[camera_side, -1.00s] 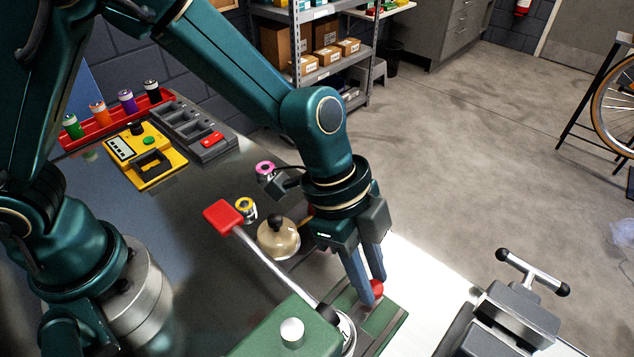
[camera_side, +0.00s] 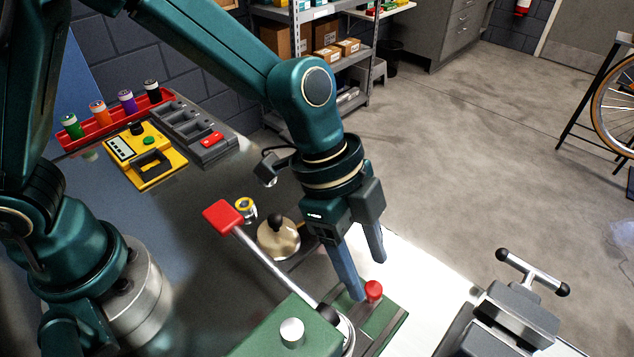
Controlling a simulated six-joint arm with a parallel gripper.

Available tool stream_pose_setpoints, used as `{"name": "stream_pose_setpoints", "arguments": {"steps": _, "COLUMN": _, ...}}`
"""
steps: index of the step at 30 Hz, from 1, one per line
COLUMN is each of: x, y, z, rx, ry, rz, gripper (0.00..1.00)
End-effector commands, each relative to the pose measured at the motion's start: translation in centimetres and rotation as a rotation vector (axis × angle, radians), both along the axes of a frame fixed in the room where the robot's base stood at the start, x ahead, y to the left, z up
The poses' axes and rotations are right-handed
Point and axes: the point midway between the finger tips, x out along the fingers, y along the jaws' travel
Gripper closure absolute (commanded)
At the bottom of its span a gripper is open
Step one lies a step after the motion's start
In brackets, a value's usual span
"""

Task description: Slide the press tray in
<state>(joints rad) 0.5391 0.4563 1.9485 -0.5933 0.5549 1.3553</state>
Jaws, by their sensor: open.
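The green press (camera_side: 285,330) stands at the bottom middle, with a long lever ending in a red handle (camera_side: 222,217). Its green tray (camera_side: 392,322) shows at the press's right side and carries a red knob (camera_side: 373,291). My gripper (camera_side: 371,280) is open and empty, pointing down. One finger is close to the left of the knob and the other is up and behind it. I cannot tell whether a finger touches the knob. The lever and press body hide the tray's left part.
A brass dome with a black knob (camera_side: 279,237) and a yellow-ringed spool (camera_side: 246,209) stand left of my gripper. A vise (camera_side: 515,310) is at the lower right.

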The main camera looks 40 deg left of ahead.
Motion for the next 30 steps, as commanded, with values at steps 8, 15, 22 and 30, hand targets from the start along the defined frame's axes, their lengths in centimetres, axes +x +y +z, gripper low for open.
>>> {"name": "stream_pose_setpoints", "arguments": {"steps": 8, "x": -0.1, "y": 0.9, "z": 2.4, "rx": -0.002, "ry": -0.002, "rz": 0.001, "gripper": 0.40}}
{"name": "stream_pose_setpoints", "arguments": {"steps": 15, "x": -0.1, "y": 1.0, "z": 2.4, "rx": 0.000, "ry": -0.001, "rz": 0.000, "gripper": 0.40}}
{"name": "stream_pose_setpoints", "arguments": {"steps": 22, "x": 0.5, "y": 0.9, "z": 2.3, "rx": 0.005, "ry": 0.001, "rz": -0.181, "gripper": 0.40}}
{"name": "stream_pose_setpoints", "arguments": {"steps": 30, "x": 0.5, "y": 0.3, "z": 0.8, "rx": 0.002, "ry": 0.006, "rz": -0.320, "gripper": 0.40}}
